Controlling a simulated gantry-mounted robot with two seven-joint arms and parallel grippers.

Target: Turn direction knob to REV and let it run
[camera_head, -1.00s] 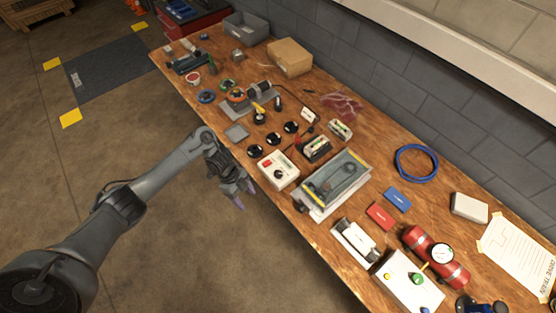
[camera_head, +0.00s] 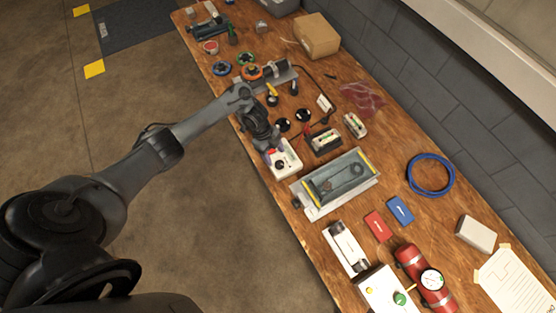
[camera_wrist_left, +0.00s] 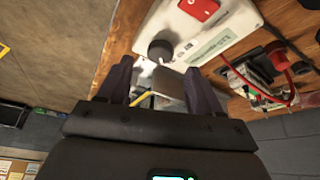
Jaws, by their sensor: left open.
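The white control box (camera_head: 288,165) sits near the table's front edge. In the left wrist view the box (camera_wrist_left: 225,32) shows a black round knob (camera_wrist_left: 160,49), a red switch (camera_wrist_left: 199,8) and a printed label. The knob's setting and markings are not readable. My right gripper is not in view.
A grey tray-like fixture (camera_head: 310,206) stands right of the box. Battery-like blocks (camera_head: 324,140) with wires lie behind it. A motor with an orange ring (camera_head: 251,73) and black discs (camera_head: 303,116) are farther left. A red cylinder with a gauge (camera_head: 424,280) lies at the right.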

